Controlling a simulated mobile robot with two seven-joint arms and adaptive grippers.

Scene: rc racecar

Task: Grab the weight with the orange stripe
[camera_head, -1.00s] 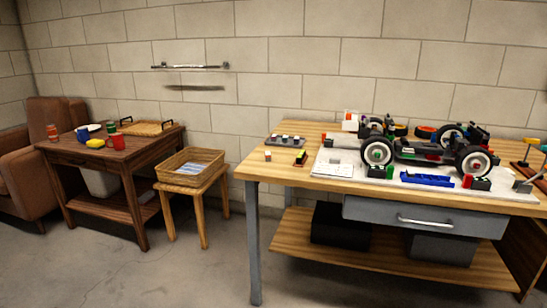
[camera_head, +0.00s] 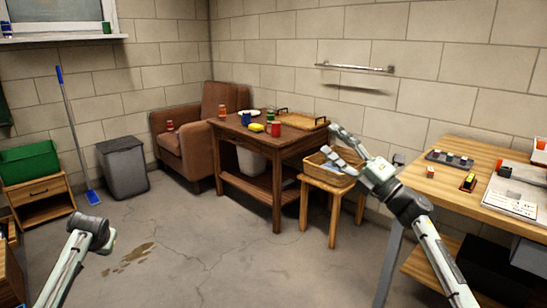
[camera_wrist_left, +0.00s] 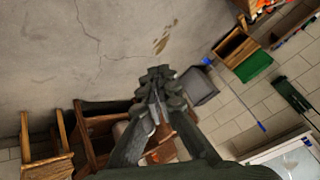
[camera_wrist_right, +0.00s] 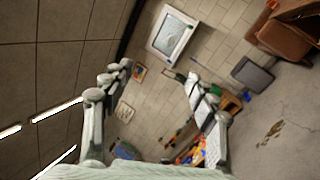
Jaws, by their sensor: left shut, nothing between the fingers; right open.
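A small orange-and-black piece (camera_head: 504,171) stands on the workbench beside a white sheet. A dark piece with a yellowish top (camera_head: 468,183) and a small orange-and-white block (camera_head: 430,171) are also on the bench. Which of these is the weight with the orange stripe, I cannot tell. My right gripper (camera_head: 330,140) is open and empty, in front of the wicker basket and left of the bench. Its spread fingers also show in the right wrist view (camera_wrist_right: 152,72). My left gripper (camera_wrist_left: 155,72) is shut and empty in the left wrist view; the head view shows only its arm.
The wooden workbench (camera_head: 465,202) stands at the right, with a dark tray (camera_head: 434,156) of small pieces on it. The basket (camera_head: 318,174) sits on a stool. A brown table (camera_head: 262,143), an armchair (camera_head: 180,145) and a grey bin (camera_head: 124,170) stand further left. The middle floor is clear.

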